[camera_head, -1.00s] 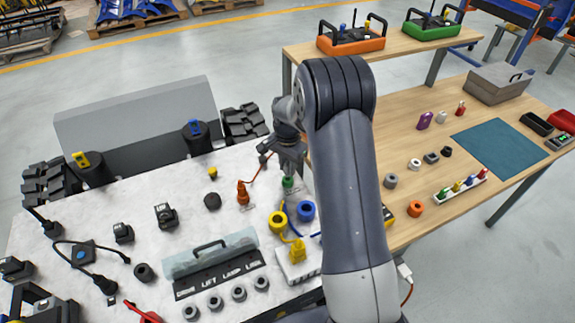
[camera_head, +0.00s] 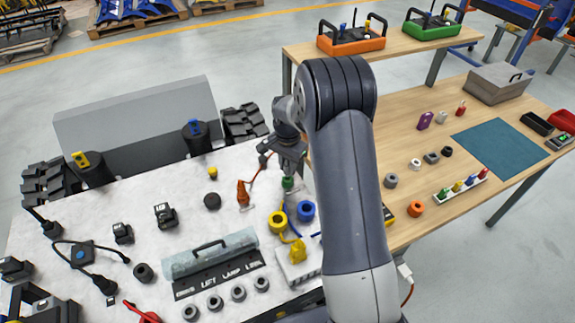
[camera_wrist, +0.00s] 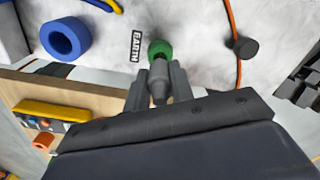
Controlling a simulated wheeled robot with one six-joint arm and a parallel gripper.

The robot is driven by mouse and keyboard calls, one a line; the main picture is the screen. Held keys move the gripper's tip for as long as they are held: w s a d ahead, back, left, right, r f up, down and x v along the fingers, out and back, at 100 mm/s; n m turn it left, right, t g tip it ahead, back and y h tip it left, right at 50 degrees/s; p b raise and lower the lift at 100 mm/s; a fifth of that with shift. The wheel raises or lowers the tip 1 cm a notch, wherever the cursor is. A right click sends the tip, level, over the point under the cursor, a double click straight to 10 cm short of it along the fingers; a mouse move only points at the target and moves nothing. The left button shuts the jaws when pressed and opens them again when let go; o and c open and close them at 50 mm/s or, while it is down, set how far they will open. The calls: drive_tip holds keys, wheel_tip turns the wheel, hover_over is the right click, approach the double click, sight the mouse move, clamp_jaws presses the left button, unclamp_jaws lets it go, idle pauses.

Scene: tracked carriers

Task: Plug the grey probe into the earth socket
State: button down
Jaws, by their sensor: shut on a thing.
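My gripper (camera_wrist: 158,88) is shut on the grey probe (camera_wrist: 160,90), which sits between the two fingers in the wrist view. The probe's narrow end points at the green earth socket (camera_wrist: 160,48), beside the black EARTH label (camera_wrist: 135,46). The two line up and look very close. I cannot tell whether the tip touches or has entered the socket. In the head view my gripper (camera_head: 286,164) is just above the green socket (camera_head: 288,183), and the probe there is mostly hidden by the fingers.
A blue ring (camera_head: 306,210) and a yellow ring (camera_head: 278,221) lie near the socket. An orange plug (camera_head: 243,194) with a red cable stands to its left. The wooden table (camera_head: 400,185) lies right.

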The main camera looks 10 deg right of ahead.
drive_tip(key=shift+f+b, duration=1.15)
drive_tip(key=shift+f, duration=0.2)
idle(1.3)
drive_tip(key=c, duration=1.1)
unclamp_jaws()
drive_tip(key=shift+c, duration=0.2)
wheel_tip(320, 180, up, 11)
drive_tip(key=shift+f+b, duration=0.1)
drive_tip(key=shift+b, duration=0.3)
drive_tip(key=shift+f, duration=0.1)
wheel_tip(320, 180, down, 11)
drive_tip(key=shift+r+p, duration=0.1)
drive_tip(key=shift+p, duration=0.4)
drive_tip(key=shift+r, duration=0.4)
